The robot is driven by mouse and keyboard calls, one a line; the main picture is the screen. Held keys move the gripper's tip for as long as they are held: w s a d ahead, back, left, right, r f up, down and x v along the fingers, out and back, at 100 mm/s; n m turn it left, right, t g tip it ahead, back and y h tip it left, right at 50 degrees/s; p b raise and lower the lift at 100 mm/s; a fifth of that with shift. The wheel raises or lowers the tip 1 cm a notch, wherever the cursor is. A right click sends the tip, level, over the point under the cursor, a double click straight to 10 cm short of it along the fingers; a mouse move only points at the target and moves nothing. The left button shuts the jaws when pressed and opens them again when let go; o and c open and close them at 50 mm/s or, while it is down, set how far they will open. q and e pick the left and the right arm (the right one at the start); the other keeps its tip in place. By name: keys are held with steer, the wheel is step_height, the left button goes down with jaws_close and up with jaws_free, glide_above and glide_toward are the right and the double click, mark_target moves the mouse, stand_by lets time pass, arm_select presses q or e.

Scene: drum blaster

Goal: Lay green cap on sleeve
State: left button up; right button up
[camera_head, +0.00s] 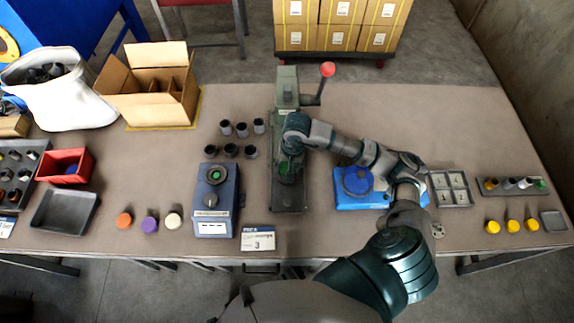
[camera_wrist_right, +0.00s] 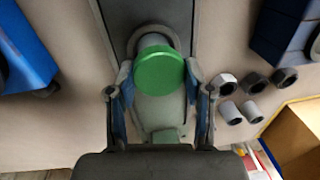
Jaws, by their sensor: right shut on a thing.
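The green cap (camera_wrist_right: 160,73) is a round disc between the fingers of my right gripper (camera_wrist_right: 159,82) in the wrist view. My right gripper is shut on it. In the head view the right gripper (camera_head: 292,150) is over the grey press (camera_head: 288,195), and the green cap (camera_head: 288,168) shows below the wrist. A grey sleeve (camera_wrist_right: 154,41) shows behind the cap in the press's round seat. The cap hides part of it, so I cannot tell whether they touch. My left gripper is not in view.
The press has a red-knobbed lever (camera_head: 327,70). A blue fixture (camera_head: 352,200) is on the right. Orange, purple and white caps (camera_head: 149,224) lie at the front.

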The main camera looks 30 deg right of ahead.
steer(key=shift+s+f, duration=0.1)
steer(key=shift+f, duration=0.05)
steer(key=o, duration=1.3)
steer(key=shift+d, duration=0.1)
steer(key=shift+o, duration=0.2)
steer(key=shift+r+p, duration=1.65)
steer(key=shift+r, duration=1.45)
